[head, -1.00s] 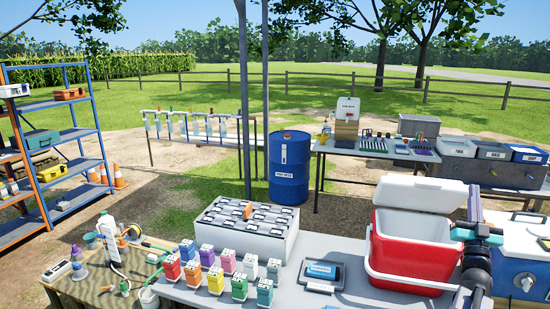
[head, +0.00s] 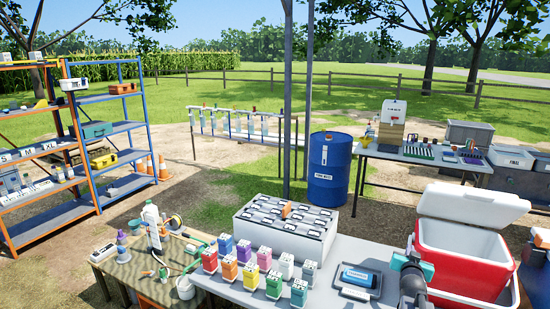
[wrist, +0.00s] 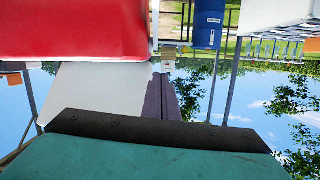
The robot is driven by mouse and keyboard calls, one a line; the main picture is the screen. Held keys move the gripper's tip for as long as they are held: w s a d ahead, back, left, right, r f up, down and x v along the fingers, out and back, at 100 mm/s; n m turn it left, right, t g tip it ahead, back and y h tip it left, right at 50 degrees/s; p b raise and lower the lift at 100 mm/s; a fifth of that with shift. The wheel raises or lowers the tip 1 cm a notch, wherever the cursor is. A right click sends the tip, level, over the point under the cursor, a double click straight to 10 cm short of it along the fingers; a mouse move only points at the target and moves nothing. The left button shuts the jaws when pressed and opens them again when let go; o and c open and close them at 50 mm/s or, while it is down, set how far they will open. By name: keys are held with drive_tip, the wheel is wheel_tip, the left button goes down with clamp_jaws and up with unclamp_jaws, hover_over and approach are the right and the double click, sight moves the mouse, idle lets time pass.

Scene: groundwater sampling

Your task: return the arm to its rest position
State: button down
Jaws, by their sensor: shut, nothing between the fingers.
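My gripper (wrist: 164,84) shows in the wrist view as narrow dark fingers, closed together with nothing held, beyond a black plate and my teal housing. In the head view, part of my arm (head: 412,272) rises at the bottom edge, in front of the left side of the red cooler (head: 462,262); the fingers cannot be made out there. The cooler's white lid is open. The cooler fills the upper left of the wrist view (wrist: 70,30), which appears upside down. I cannot tell how far the gripper is from the cooler.
The grey table (head: 330,252) holds several colored bottles, a white sample rack (head: 285,240) and a blue device on a tray (head: 360,278), left of my arm. A blue barrel (head: 328,170) stands behind. A wooden table (head: 135,272) and shelves (head: 100,150) stand left.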

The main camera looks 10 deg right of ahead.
drive_tip(key=a+f+n+g+y, duration=0.2)
drive_tip(key=a+f+g+y, duration=0.1)
drive_tip(key=a+f, duration=0.75)
drive_tip(key=a+f+n+g+y, duration=0.25)
drive_tip(key=a+f, duration=0.45)
drive_tip(key=a, duration=0.7)
drive_tip(key=s+a+f+n+g+y, duration=0.2)
drive_tip(key=s+a+f+g, duration=0.15)
drive_tip(key=s+a, duration=0.55)
drive_tip(key=s+a+f+n+g+y, duration=0.25)
drive_tip(key=s+a+f, duration=0.25)
drive_tip(key=a, duration=0.8)
drive_tip(key=s+f+g+b, duration=0.2)
drive_tip(key=s+f+b, duration=0.5)
drive_tip(key=f, duration=0.6)
drive_tip(key=s+f+g+b, duration=0.2)
drive_tip(key=s+f+b, duration=0.5)
drive_tip(key=s+f, duration=0.3)
drive_tip(key=s+f+g+b, duration=0.2)
drive_tip(key=s+f+b, duration=0.4)
drive_tip(key=f, duration=1)
drive_tip(key=s, duration=0.3)
drive_tip(key=shift+d+m+h+b, duration=0.15)
drive_tip(key=shift+m+h+b, duration=0.15)
drive_tip(key=shift+h+b, duration=0.1)
drive_tip(key=shift+g, duration=0.25)
